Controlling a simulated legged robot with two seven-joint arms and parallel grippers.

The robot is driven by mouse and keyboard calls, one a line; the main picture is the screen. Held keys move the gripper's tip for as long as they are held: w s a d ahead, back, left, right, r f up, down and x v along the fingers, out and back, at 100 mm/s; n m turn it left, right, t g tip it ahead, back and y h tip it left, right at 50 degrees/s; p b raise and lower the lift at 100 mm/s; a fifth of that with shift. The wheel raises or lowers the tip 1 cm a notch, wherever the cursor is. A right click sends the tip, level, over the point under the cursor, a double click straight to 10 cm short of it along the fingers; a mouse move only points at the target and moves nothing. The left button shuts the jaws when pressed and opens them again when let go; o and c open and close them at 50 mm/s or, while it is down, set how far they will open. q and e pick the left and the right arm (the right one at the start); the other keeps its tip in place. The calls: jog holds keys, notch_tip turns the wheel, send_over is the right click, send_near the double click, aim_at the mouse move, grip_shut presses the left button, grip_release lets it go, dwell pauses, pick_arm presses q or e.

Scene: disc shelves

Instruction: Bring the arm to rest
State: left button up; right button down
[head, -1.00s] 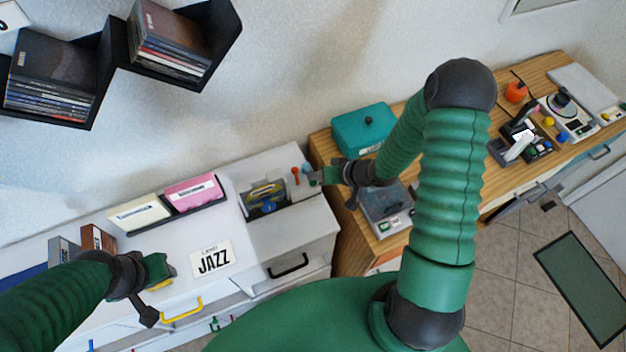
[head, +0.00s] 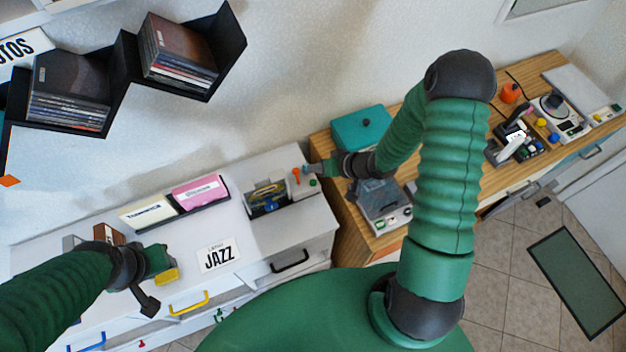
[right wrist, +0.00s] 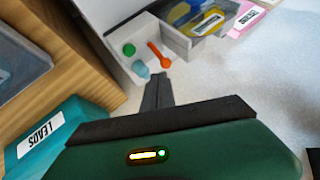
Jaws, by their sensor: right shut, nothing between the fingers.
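My right gripper (head: 309,169) is shut and empty. It hangs over the right end of the white cabinet, next to a small tray with an orange piece (head: 296,172) and a green piece (head: 313,182). In the right wrist view the closed fingers (right wrist: 159,82) point toward a pale blue piece (right wrist: 141,69), the orange piece and the green piece; contact cannot be told. My left gripper (head: 165,262) is over the cabinet's left part, above a yellow thing (head: 167,276). Its fingers are mostly hidden, so its opening cannot be judged.
A teal box (head: 360,127) and a grey clear-lidded box (head: 384,207) stand on the wooden counter close to my right forearm. A JAZZ card (head: 219,256) lies on the white cabinet. Black wall shelves (head: 124,62) hold discs at upper left.

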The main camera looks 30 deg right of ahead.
dwell(0.4)
jog(key=s+a+r+n+g+h+b, duration=0.1)
jog(key=s+a+r+g+h+b, duration=0.1)
jog(key=s+b, duration=0.2)
jog(key=s+a+r+n+g+h+b, duration=0.1)
jog(key=s+a+r+g+h+b, duration=0.2)
jog(key=s, duration=0.6)
jog(key=shift+s+n+b, duration=0.2)
jog(key=shift+n+b, duration=0.1)
jog(key=shift+b, duration=0.45)
jog(key=shift+d, duration=0.2)
